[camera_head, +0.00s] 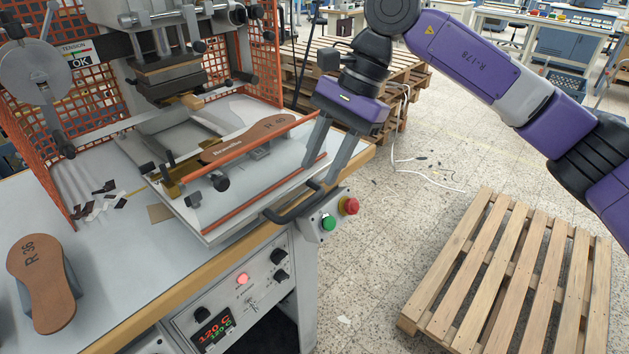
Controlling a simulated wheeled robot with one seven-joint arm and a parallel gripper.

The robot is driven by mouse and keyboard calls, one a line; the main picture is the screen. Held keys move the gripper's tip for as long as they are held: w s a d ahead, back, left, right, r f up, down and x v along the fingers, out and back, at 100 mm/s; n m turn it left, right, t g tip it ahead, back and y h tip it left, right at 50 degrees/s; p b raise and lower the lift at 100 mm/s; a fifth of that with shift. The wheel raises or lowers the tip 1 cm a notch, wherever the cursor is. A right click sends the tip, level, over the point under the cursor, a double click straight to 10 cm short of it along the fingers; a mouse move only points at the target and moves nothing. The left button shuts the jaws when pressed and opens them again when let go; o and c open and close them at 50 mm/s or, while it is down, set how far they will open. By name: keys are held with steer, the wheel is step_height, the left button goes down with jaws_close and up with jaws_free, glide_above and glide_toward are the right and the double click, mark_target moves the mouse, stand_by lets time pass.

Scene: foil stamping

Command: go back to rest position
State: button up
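My gripper (319,174) hangs from my purple arm, with its two grey fingers pointing down. The fingers are spread apart and nothing shows between them. They are at the right end of the press's sliding table (225,207), just above the black bar handle (305,203). I cannot tell whether a fingertip touches the table edge or handle. A brown insole (248,138) marked "Brunello" and "R 40" lies on the sliding table, left of my gripper.
The stamping press head (165,75) and an orange mesh guard (265,65) stand behind. Green and red buttons (338,214) sit below my gripper. Another insole (40,283) marked "R 36" rests at left. A pallet (515,275) lies at right, with bare floor before it.

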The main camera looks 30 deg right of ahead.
steer(key=shift+d+r, duration=0.25)
steer(key=shift+r, duration=0.3)
